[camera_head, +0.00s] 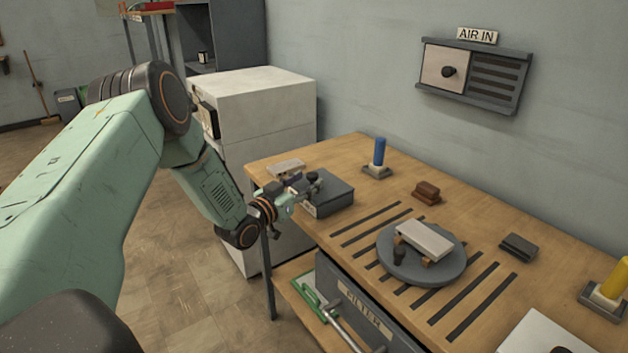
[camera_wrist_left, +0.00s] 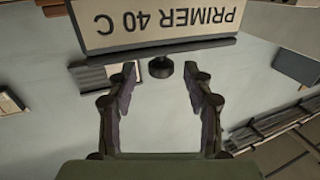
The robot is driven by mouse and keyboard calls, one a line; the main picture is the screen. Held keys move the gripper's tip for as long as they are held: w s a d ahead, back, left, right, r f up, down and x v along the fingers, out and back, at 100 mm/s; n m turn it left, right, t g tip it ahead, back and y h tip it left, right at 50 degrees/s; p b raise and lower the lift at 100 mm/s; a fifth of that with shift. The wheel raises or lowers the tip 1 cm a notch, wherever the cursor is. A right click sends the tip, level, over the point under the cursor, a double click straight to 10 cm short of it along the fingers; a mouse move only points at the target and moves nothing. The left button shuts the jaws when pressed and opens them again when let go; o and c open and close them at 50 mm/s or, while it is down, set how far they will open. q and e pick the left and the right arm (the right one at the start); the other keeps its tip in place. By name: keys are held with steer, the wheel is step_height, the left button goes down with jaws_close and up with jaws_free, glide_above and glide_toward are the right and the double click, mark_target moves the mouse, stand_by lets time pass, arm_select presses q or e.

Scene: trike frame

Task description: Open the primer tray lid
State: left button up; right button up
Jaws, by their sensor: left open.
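The primer tray (camera_head: 334,199) is a dark grey box at the left back of the wooden bench. In the left wrist view a pale plate with an upside-down PRIMER 40 C label (camera_wrist_left: 155,22) fills the top. A dark round knob (camera_wrist_left: 161,67) sticks out from its dark edge. The lid looks closed. My left gripper (camera_head: 303,187) is at the tray's left side, close to the knob. In the left wrist view my left gripper (camera_wrist_left: 160,80) is open, its fingers on either side of the knob, with gaps. Contact is not visible. My right gripper is out of view.
A round grey turntable (camera_head: 425,268) with a pale block stands mid-bench. A blue cylinder (camera_head: 379,151) and brown blocks (camera_head: 426,190) stand behind. A white cabinet (camera_head: 260,115) is beside the bench's left end. A FILTER box (camera_head: 360,310) sits below the front edge.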

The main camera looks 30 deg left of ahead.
mark_target(309, 179)
arm_select(q)
steer(key=shift+w+d+f, duration=0.1)
steer(key=shift+w+f, duration=0.05)
steer(key=shift+w, duration=1.05)
steer(key=shift+w+b, duration=0.3)
steer(key=shift+w, duration=0.1)
steer(key=shift+w, duration=0.1)
steer(key=c, duration=0.4)
jaws_close()
